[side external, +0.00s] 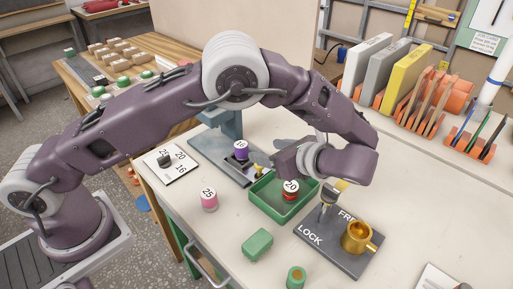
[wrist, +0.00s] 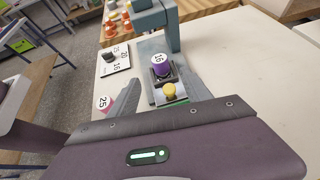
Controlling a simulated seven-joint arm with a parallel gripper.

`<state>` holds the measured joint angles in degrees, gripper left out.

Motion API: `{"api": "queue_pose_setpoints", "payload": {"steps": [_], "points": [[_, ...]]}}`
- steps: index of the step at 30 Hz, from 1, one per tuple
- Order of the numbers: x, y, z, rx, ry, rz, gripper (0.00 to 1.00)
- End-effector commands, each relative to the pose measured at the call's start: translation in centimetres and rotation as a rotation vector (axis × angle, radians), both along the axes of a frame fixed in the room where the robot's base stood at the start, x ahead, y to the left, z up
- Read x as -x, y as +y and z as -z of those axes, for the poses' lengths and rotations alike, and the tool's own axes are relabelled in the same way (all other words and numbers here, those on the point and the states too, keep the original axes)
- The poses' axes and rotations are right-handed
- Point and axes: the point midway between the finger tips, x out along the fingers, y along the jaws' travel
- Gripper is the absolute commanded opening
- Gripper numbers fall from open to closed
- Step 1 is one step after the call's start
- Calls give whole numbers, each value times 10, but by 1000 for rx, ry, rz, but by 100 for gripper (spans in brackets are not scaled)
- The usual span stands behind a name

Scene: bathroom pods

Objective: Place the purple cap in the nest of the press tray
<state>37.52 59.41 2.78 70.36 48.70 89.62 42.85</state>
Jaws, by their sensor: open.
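The purple cap (side external: 241,147), marked 16, stands upright on the dark block of the press tray (side external: 239,160). It also shows in the wrist view (wrist: 160,62), where it appears to sit in the block's nest; its lower part is hidden, so I cannot tell how deep it sits. A yellow knob (wrist: 169,91) is on the tray's near end. The blue-grey press frame (side external: 221,122) rises behind. My gripper (side external: 268,154) is open and empty, to the right of the purple cap and apart from it, above the tray's near end and the green bin.
The green bin (side external: 257,199) holds a red cap marked 20 (side external: 290,188). A pink cap marked 25 (side external: 209,199) stands left of it. A numbered dial card (side external: 178,169) lies further left. A LOCK/FREE plate (side external: 335,257) with a brass cup (side external: 357,237) and a green block (side external: 257,243) are nearer.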

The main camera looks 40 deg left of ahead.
Motion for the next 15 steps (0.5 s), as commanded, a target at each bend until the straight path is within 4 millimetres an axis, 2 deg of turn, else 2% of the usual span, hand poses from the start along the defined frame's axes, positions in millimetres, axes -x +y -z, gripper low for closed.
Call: {"api": "queue_pose_setpoints", "payload": {"steps": [6,8,11,14,15], "points": [[1,-4,-4,2,-1,-3,57],[2,0,-11,29,-17,-22,57],[14,17,-44,154,-90,-126,57],[44,41,-89,354,-223,-302,57],[59,50,-106,438,-285,-380,57]]}}
